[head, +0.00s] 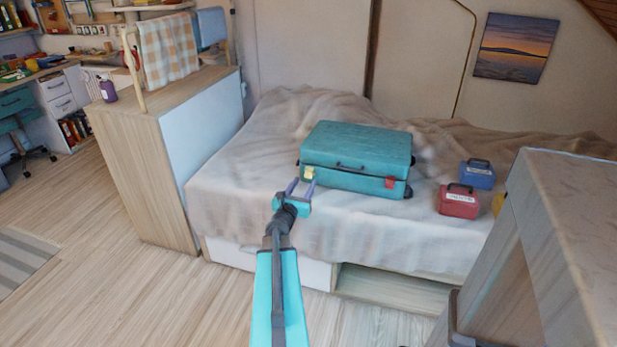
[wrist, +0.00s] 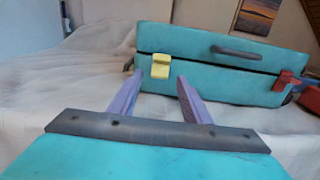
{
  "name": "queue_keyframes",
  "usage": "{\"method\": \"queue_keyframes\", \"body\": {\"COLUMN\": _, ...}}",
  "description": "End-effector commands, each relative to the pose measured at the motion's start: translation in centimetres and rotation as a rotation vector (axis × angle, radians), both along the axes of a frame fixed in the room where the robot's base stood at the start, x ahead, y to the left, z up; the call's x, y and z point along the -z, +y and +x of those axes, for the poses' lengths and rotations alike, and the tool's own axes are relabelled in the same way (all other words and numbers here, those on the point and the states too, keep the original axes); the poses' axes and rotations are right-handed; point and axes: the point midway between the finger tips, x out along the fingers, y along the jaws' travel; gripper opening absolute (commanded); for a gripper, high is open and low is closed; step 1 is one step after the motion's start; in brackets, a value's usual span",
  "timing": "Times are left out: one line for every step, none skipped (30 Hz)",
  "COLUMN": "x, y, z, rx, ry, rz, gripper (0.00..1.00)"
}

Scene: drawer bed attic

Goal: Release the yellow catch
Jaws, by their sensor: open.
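A teal suitcase (head: 345,155) lies flat and closed on the bed, its handle side facing me. A yellow catch (head: 308,173) is on the left of its front face, and a red catch (head: 390,182) is on the right. In the wrist view the yellow catch (wrist: 160,66) sits across the lid seam, just beyond and between my fingertips. The red catch (wrist: 287,80) is near the right edge there. My gripper (head: 301,187) is open and empty, just in front of the yellow catch. I see no contact with the catch.
The bed (head: 235,195) is covered by a rumpled beige blanket. A red box (head: 459,202) and a blue box (head: 478,175) stand right of the suitcase. A pale cabinet (head: 580,200) blocks the right foreground. A wooden cabinet (head: 145,180) stands left. Floor is free at front left.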

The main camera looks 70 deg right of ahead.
Motion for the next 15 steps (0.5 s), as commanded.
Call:
{"method": "queue_keyframes", "body": {"x": 0.0, "y": -0.7, "z": 0.1, "rx": 0.001, "ry": 0.0, "rz": -0.001, "gripper": 0.44}}
{"method": "queue_keyframes", "body": {"x": 0.0, "y": -1.0, "z": 0.1, "rx": 0.001, "ry": 0.0, "rz": -0.001, "gripper": 0.44}}
{"method": "queue_keyframes", "body": {"x": 0.0, "y": -1.3, "z": 0.1, "rx": 0.0, "ry": 0.0, "rz": -0.001, "gripper": 0.44}}
{"method": "queue_keyframes", "body": {"x": 0.1, "y": -1.6, "z": 0.1, "rx": 0.0, "ry": 0.0, "rz": 0.0, "gripper": 0.44}}
{"method": "queue_keyframes", "body": {"x": 0.1, "y": -1.9, "z": 0.1, "rx": 0.0, "ry": 0.0, "rz": 0.0, "gripper": 0.44}}
{"method": "queue_keyframes", "body": {"x": 0.1, "y": -2.3, "z": 0.1, "rx": 0.0, "ry": 0.0, "rz": 0.0, "gripper": 0.44}}
{"method": "queue_keyframes", "body": {"x": 0.1, "y": -2.5, "z": 0.1, "rx": 0.0, "ry": 0.0, "rz": 0.0, "gripper": 0.44}}
{"method": "queue_keyframes", "body": {"x": 0.1, "y": -2.8, "z": 0.1, "rx": 0.0, "ry": 0.0, "rz": 0.0, "gripper": 0.44}}
{"method": "queue_keyframes", "body": {"x": 0.0, "y": -3.2, "z": 0.1, "rx": 0.0, "ry": 0.0, "rz": 0.0, "gripper": 0.44}}
{"method": "queue_keyframes", "body": {"x": 0.0, "y": -3.5, "z": 0.1, "rx": 0.0, "ry": 0.0, "rz": 0.0, "gripper": 0.44}}
{"method": "queue_keyframes", "body": {"x": 0.0, "y": -3.8, "z": 0.1, "rx": 0.001, "ry": 0.0, "rz": 0.0, "gripper": 0.44}}
{"method": "queue_keyframes", "body": {"x": 0.0, "y": -4.1, "z": 0.1, "rx": 0.001, "ry": 0.0, "rz": -0.001, "gripper": 0.44}}
{"method": "queue_keyframes", "body": {"x": 0.0, "y": -4.4, "z": 0.1, "rx": 0.001, "ry": 0.0, "rz": -0.001, "gripper": 0.44}}
{"method": "queue_keyframes", "body": {"x": 0.0, "y": -4.6, "z": 0.1, "rx": 0.001, "ry": 0.0, "rz": -0.001, "gripper": 0.44}}
{"method": "queue_keyframes", "body": {"x": 0.0, "y": -5.0, "z": 0.2, "rx": 0.001, "ry": 0.0, "rz": -0.001, "gripper": 0.44}}
